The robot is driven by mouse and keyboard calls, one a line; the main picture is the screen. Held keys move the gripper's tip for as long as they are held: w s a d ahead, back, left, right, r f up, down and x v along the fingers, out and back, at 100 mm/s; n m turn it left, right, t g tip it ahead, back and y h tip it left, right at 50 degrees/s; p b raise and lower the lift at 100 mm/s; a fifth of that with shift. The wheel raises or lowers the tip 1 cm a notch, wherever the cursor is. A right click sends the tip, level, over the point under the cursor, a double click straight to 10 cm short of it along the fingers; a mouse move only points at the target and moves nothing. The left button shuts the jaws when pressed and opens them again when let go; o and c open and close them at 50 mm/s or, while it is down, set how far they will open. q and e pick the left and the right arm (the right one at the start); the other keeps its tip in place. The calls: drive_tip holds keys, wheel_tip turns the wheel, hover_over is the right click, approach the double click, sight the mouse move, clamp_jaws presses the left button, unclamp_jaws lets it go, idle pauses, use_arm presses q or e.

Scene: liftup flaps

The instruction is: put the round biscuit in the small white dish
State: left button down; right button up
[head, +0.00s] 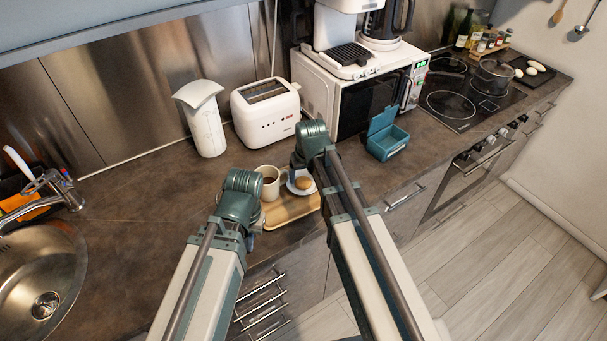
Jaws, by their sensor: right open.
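The round biscuit (303,183) is small and golden brown. It shows within the outline of the small white dish (291,188), which is at the back right of a wooden tray (290,210). Contact between biscuit and dish is too small to make out. My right gripper (294,175) is at the dish's upper left edge, mostly hidden behind its own wrist; it is open, and I see nothing held in it. My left gripper (252,240) is low at the tray's left side, mostly hidden by its wrist, so its jaws cannot be made out.
A cup of dark drink (269,182) stands left of the dish. A teal box (387,142) with its lid up stands to the right. A toaster (266,112), white container (203,120) and microwave (345,95) stand behind. Bare counter (150,200) lies left, towards the sink (45,265).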

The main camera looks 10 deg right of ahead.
drive_tip(key=p+v, duration=0.9)
drive_tip(key=v, duration=0.1)
drive_tip(key=s+a+n+g+h, duration=0.1)
drive_tip(key=s+a, duration=0.2)
drive_tip(key=s, duration=0.5)
drive_tip(key=s+a+n+g, duration=0.1)
drive_tip(key=s+a+g, duration=0.1)
drive_tip(key=s, duration=0.7)
drive_tip(key=shift+a+f+g+h, duration=0.3)
drive_tip(key=shift+a+h, duration=0.1)
drive_tip(key=shift+a, duration=0.25)
wheel_tip(320, 180, down, 3)
drive_tip(key=b, duration=0.2)
drive_tip(key=shift+r+b, duration=0.25)
drive_tip(key=shift+b, duration=0.1)
